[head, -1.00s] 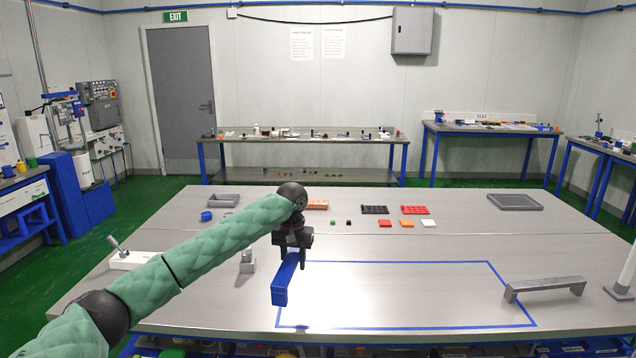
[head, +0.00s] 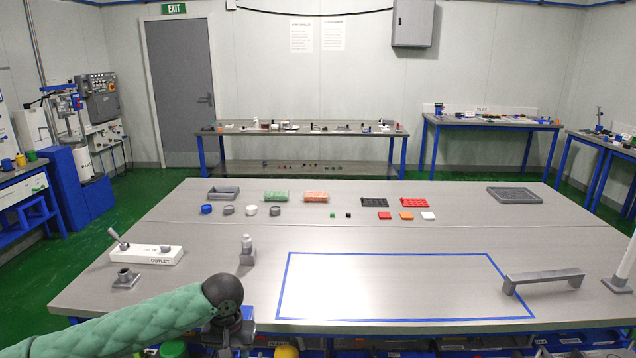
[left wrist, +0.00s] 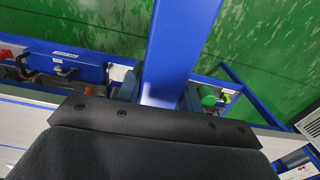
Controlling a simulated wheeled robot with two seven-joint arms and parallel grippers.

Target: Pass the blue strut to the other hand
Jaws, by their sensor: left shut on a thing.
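The blue strut (left wrist: 183,45) shows in the left wrist view as a long plain blue bar. It runs from between the jaws of my left gripper (left wrist: 162,98) out past the top edge of that view. My left gripper is shut on the strut. In the head view my left arm comes in low, with its wrist at the table's near edge. My right gripper is in neither view.
A blue taped rectangle (head: 400,254) on the table (head: 230,299) is empty. A grey raised bar (head: 543,279) stands to its right. A white lever block (head: 147,254) and small grey fixtures stand on the left. Parts and trays line the back.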

